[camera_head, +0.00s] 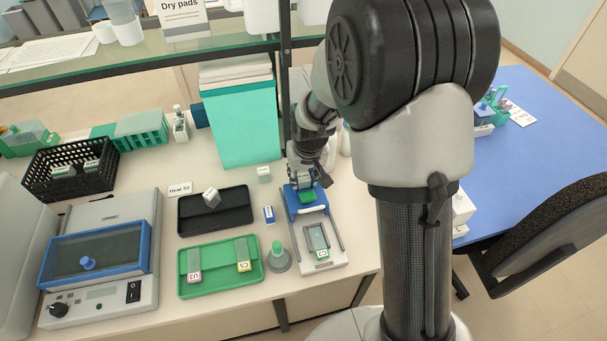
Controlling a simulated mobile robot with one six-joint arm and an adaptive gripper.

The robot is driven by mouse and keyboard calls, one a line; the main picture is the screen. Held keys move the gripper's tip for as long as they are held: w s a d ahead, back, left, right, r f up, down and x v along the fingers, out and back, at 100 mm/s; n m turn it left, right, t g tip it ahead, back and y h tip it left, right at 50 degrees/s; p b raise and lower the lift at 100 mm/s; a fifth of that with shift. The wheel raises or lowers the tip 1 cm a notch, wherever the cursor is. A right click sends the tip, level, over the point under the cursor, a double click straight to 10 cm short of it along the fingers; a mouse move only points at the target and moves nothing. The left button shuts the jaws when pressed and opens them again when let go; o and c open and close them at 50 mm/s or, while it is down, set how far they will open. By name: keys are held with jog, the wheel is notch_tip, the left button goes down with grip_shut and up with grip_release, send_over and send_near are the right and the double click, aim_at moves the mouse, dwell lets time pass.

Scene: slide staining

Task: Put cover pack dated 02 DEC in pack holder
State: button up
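My gripper (308,180) points down over a blue block (293,204) with a green piece (306,197) at its top, at the back of a white slide device (322,262). I cannot tell whether its fingers touch the green piece, and their opening is too small to see. Small pack-like boxes show: a white one (264,174) behind the trays, a tilted one (211,196) in the black tray, and a blue-and-white one (268,214) right of that tray. No date is readable, so I cannot tell which is 02 DEC. I cannot identify the pack holder with certainty.
A green tray (217,278) holds two labelled slides. The black tray (232,222) lies behind it. A green-capped bottle (278,257) stands near the bench front. A blue-lidded heater (95,252), black basket (45,188) and tall teal bin (240,130) surround them. My arm hides the bench's right side.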

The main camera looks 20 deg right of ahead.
jog(key=o, duration=0.4)
jog(key=shift+r, duration=0.1)
jog(key=v, duration=1.1)
jog(key=shift+r, duration=0.4)
jog(key=shift+s, duration=0.1)
jog(key=s+r, duration=0.4)
jog(key=s, duration=0.8)
jog(key=s+r+t, duration=0.1)
jog(key=s+r, duration=0.3)
jog(key=s, duration=0.8)
jog(key=shift+s+r, duration=0.3)
jog(key=shift+r, duration=0.1)
